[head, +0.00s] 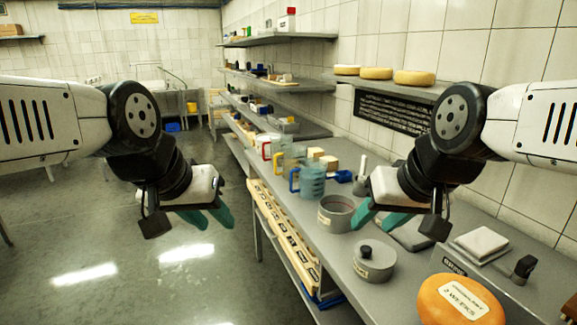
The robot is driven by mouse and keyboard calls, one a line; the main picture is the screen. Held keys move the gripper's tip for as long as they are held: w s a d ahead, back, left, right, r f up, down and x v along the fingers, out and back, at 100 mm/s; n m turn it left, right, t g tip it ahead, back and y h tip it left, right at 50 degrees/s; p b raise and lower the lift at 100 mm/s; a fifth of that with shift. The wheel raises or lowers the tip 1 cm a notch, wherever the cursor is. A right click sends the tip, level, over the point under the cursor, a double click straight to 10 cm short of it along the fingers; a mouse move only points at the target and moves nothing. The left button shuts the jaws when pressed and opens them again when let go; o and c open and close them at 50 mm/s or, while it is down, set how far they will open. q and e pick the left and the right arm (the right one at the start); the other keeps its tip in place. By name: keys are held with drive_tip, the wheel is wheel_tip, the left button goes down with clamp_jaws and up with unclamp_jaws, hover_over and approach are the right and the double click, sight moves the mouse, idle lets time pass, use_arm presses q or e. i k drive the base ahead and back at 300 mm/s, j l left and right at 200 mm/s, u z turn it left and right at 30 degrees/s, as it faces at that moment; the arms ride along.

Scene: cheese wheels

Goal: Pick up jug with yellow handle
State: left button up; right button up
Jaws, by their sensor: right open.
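The jug with a yellow handle (291,158) stands on the grey counter in the middle of the head view. Its yellow handle faces left, and it is partly hidden by a jug with a blue handle (312,181) in front of it. A jug with a red handle (269,146) stands just behind it. My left gripper (207,217) hangs over the floor, left of the counter, with its teal fingers apart and empty. My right gripper (380,217) is over the counter, nearer and to the right of the jugs, open and empty.
A grey pot (336,213) and a round lidded weight (374,261) stand on the counter (325,250) in front of the jugs. An orange cheese wheel (459,301) lies at the near right. A wall shelf (393,86) holds cheese wheels. The floor left of the counter is open.

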sight(291, 154)
drive_tip(key=z, duration=1.55)
drive_tip(key=u, duration=1.55)
drive_tip(key=i+j+z, duration=0.35)
drive_tip(key=i+j, duration=0.25)
drive_tip(key=i+j+z, duration=0.35)
drive_tip(key=i+j, duration=0.25)
drive_tip(key=j, duration=0.2)
